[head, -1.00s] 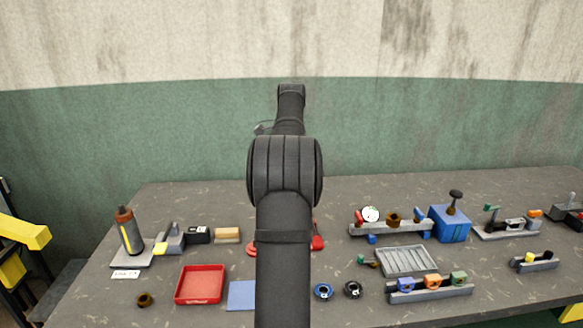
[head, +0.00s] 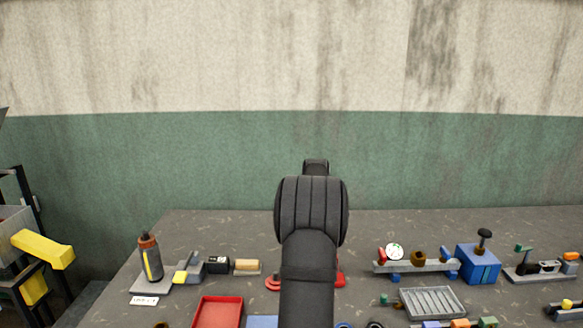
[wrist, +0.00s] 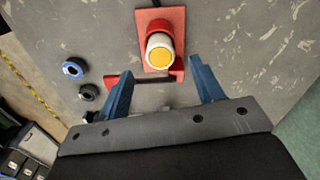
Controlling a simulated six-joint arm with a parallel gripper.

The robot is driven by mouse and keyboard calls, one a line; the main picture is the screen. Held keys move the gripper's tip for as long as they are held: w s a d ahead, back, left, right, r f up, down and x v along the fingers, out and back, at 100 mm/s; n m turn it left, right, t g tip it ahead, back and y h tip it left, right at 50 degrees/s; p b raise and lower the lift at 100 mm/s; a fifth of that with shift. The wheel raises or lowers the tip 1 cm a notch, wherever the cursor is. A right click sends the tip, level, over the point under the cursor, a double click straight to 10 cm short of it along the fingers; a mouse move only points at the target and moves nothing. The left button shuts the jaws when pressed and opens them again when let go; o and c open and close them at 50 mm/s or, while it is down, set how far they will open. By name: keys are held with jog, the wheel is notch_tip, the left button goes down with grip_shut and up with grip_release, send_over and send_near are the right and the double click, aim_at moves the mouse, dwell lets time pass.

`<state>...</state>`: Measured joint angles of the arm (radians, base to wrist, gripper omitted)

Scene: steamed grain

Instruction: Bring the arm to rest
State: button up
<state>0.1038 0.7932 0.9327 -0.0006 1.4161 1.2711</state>
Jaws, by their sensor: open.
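My gripper (wrist: 157,94) shows in the wrist view with its two blue fingers spread apart. Nothing is between the fingertips. Beyond them on the table is a red fixture (wrist: 148,22) with a white, yellow-topped round part; the fingers look apart from it, though the height gap is hard to judge. In the head view my black arm stands upright in the middle and hides my gripper and most of the red fixture (head: 340,279).
On the table (head: 235,222), a bottle (head: 151,257), red tray (head: 217,314) and small blocks stand left. A gauge bar (head: 415,267), blue box (head: 478,265) and grey ribbed tray (head: 432,302) stand right. Two round parts (wrist: 72,68) (wrist: 89,92) lie near the fixture.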

notch_tip(320, 180, down, 6)
jog(key=shift+f, duration=0.1)
